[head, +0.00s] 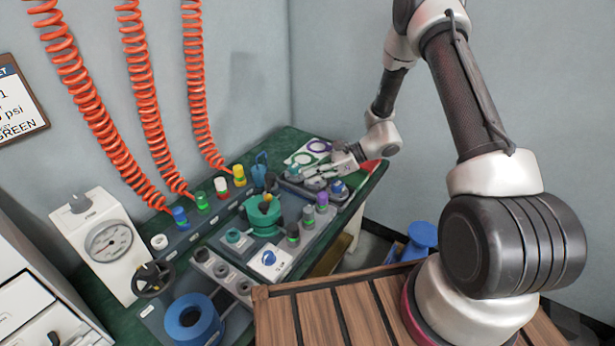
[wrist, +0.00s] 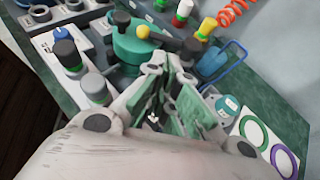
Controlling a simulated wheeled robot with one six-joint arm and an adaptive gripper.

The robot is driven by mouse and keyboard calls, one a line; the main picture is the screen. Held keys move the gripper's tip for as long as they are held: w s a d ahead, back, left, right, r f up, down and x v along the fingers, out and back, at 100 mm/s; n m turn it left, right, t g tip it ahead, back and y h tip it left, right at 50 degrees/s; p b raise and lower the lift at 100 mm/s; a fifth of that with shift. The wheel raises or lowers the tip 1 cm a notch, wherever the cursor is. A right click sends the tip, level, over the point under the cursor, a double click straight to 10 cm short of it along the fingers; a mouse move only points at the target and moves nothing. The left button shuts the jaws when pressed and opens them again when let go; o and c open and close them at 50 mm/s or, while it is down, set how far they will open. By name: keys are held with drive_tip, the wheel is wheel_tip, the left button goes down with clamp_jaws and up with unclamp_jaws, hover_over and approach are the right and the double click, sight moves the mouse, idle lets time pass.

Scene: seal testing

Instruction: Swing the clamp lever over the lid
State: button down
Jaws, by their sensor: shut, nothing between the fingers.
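The green round pot with its green lid (head: 263,222) stands on the bench; it also shows near the top of the wrist view (wrist: 130,48). The clamp lever, a dark bar with a yellow ball knob (wrist: 143,32), shows at the pot's top, its dark part running right of the knob. The same yellow knob is small in the head view (head: 267,197). My gripper (head: 308,181) is shut and empty, to the right of the pot in the head view. In the wrist view its fingertips (wrist: 166,62) point toward the pot and lever, apparently short of them; contact cannot be told.
Several capped fittings, including a purple one (head: 322,198) and a dark one (head: 292,232), stand near the pot. A white panel with a blue knob (head: 268,258) lies in front. A gauge box (head: 105,240) stands left. Orange coiled hoses (head: 195,90) hang behind.

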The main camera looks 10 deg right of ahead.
sight(269, 188)
drive_tip(key=x, duration=1.1)
drive_tip(key=shift+a+f, duration=0.2)
drive_tip(key=shift+a, duration=0.1)
drive_tip(key=shift+s+a, duration=0.1)
